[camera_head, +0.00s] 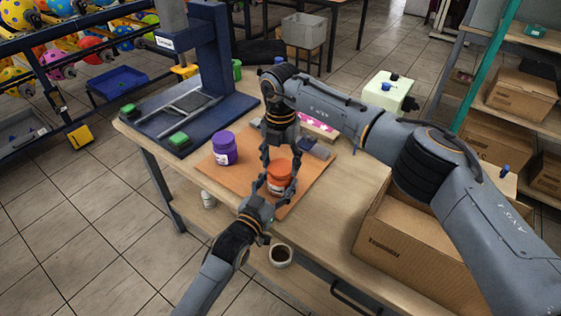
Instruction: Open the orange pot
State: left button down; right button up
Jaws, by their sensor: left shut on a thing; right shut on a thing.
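The orange pot (280,180) stands upright on the brown board (215,178) on the workbench. It has an orange lid (281,166) and a pale band around its body. My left gripper (276,193) reaches in from the front and is shut on the pot's body. My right gripper (281,160) comes down from behind and above and is shut on the pot at lid height. The fingers cover parts of the pot's sides. I cannot tell whether the lid is loose from the body.
A purple pot (224,149) stands on the board, left of the orange pot. A blue press (210,60) stands at the bench's back left. A cardboard box (415,242) is at the right. A cup (281,256) sits below, near the front. Dark blocks (316,149) lie behind the grippers.

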jog(key=n, duration=0.7)
jog(key=shift+n, duration=0.4)
jog(key=n, duration=0.7)
jog(key=shift+n, duration=0.4)
jog(key=n, duration=0.3)
jog(key=shift+n, duration=0.4)
jog(key=n, duration=0.7)
jog(key=shift+n, duration=0.3)
jog(key=n, duration=0.4)
